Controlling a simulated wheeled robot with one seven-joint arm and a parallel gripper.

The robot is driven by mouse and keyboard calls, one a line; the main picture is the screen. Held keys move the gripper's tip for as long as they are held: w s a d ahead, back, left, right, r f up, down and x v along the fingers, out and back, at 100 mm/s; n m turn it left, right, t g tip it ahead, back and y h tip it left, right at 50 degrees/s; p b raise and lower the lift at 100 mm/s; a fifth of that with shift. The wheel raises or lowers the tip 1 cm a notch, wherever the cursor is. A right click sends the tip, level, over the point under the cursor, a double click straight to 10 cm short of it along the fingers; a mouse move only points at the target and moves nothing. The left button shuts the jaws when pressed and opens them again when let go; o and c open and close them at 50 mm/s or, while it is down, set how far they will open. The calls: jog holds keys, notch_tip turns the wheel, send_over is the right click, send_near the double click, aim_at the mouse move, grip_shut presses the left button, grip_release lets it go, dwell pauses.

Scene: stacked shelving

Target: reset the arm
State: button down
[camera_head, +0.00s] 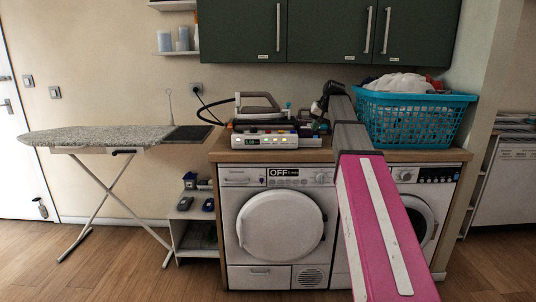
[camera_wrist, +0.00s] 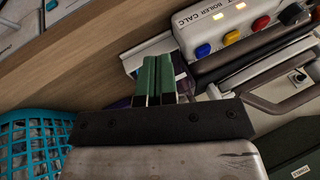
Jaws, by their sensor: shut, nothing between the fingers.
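My arm (camera_head: 379,225), pink with a white stripe, stretches from the lower right over the washing machines toward the counter. My gripper (camera_wrist: 157,72) has two green fingers side by side in the wrist view, shut with nothing between them. In the head view its dark wrist end (camera_head: 325,103) is over the counter, just right of the steam iron station (camera_head: 278,140). In the wrist view the station's panel (camera_wrist: 228,28), with coloured buttons, is right of the fingers. I cannot tell whether the fingers touch anything.
A blue laundry basket (camera_head: 412,127) with clothes stands on the wooden counter (camera_head: 300,155), right of my wrist. Green cabinets (camera_head: 325,30) hang above. An ironing board (camera_head: 75,138) stands at left. Open floor (camera_head: 120,255) lies at front left.

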jog(key=s+f+g+h, duration=0.1)
jog(key=s+f, duration=0.3)
jog(key=f, duration=0.5)
jog(key=s+a+f, duration=0.1)
jog(key=s+f, duration=0.2)
jog(key=f, duration=0.6)
jog(key=s+f+g+h, duration=0.1)
jog(key=s+f, duration=0.3)
jog(key=f, duration=0.4)
jog(key=s+f+n+g+h, duration=0.1)
jog(key=s+f+g, duration=0.1)
jog(key=s+f, duration=1.7)
jog(key=shift+s+f+h, duration=0.2)
jog(key=shift+f+h, duration=0.1)
jog(key=shift+f, duration=0.4)
jog(key=c, duration=1.8)
grip_release()
